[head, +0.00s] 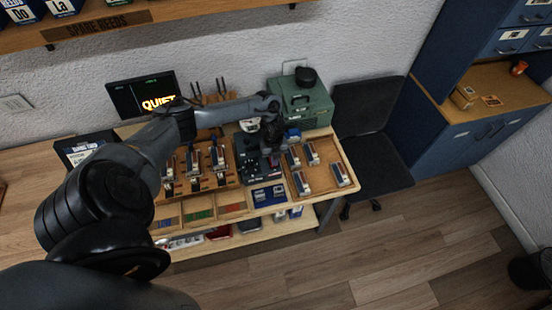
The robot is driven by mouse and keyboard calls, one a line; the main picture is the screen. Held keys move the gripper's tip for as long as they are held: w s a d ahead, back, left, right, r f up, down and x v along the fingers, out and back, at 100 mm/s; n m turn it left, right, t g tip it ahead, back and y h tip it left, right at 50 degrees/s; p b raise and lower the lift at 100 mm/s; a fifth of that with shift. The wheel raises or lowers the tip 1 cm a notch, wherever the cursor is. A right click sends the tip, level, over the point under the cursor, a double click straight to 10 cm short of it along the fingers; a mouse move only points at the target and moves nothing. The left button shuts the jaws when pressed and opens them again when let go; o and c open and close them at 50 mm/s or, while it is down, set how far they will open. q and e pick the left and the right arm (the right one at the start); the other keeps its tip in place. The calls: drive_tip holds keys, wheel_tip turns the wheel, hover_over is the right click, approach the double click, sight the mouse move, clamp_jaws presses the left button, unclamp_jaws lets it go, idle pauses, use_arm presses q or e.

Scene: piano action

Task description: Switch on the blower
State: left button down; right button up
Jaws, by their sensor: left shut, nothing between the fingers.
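A green box-shaped unit (304,106), which looks like the blower, stands at the back right of the workbench (262,209), against the wall. A black round part (305,75) sits on its top. No switch can be made out at this size. My left arm reaches across the bench from the left. My left gripper (273,158) points down just in front and to the left of the green unit, over dark equipment on the bench. It is shut and empty. Whether its tips touch anything is hard to tell. My right gripper is out of view.
A small screen (143,96) reads "QUIET". A wooden tray (326,184) with several small blocks lies at the bench's right. A blue tray (268,196) lies near the front edge. A dark chair (370,148) stands right of the bench, before blue cabinets (420,120).

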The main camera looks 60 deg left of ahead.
use_arm(q)
drive_tip(key=shift+a+f, duration=0.2)
drive_tip(key=shift+f, duration=0.1)
drive_tip(key=shift+a+b, duration=0.25)
drive_tip(key=shift+b, duration=0.05)
drive_tip(key=shift+w+a+r, duration=0.15)
drive_tip(key=shift+a+r, duration=0.1)
drive_tip(key=shift+a, duration=0.1)
